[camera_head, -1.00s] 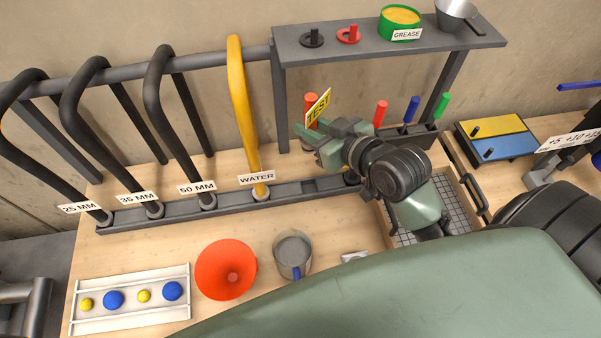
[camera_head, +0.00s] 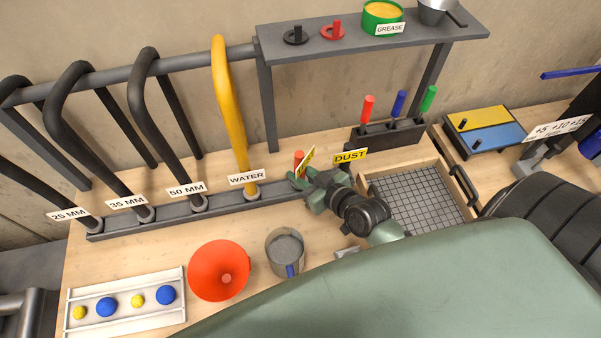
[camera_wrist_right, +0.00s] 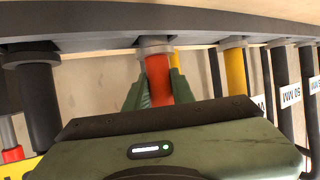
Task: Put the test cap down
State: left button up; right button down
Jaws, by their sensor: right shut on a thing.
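The test cap is an orange-red cylinder (camera_head: 298,157) with a yellow tag (camera_head: 306,161) beside it, at the right part of the dark rail (camera_head: 220,203) in the head view. My right gripper (camera_head: 304,179) is shut on it. In the right wrist view the cap (camera_wrist_right: 157,80) stands between the two green fingers (camera_wrist_right: 156,88). Its end lies in line with a grey collar (camera_wrist_right: 155,47) on the rail; I cannot tell whether it is seated there. My left gripper is not in view.
The yellow WATER hose (camera_head: 232,120) stands left of the cap, with black hoses further left. A DUST sign (camera_head: 350,156) is just right. A gridded tray (camera_head: 455,215), a grey cup (camera_head: 285,255) and an orange funnel (camera_head: 218,270) are on the bench. A shelf (camera_head: 375,40) stands behind.

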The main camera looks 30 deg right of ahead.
jog(key=shift+f, duration=0.1)
jog(key=c, duration=1.2)
grip_release()
jog(key=shift+s+d, duration=0.1)
jog(key=shift+s, duration=0.2)
jog(key=shift+b+v, duration=0.8)
jog(key=shift+v, duration=4.95)
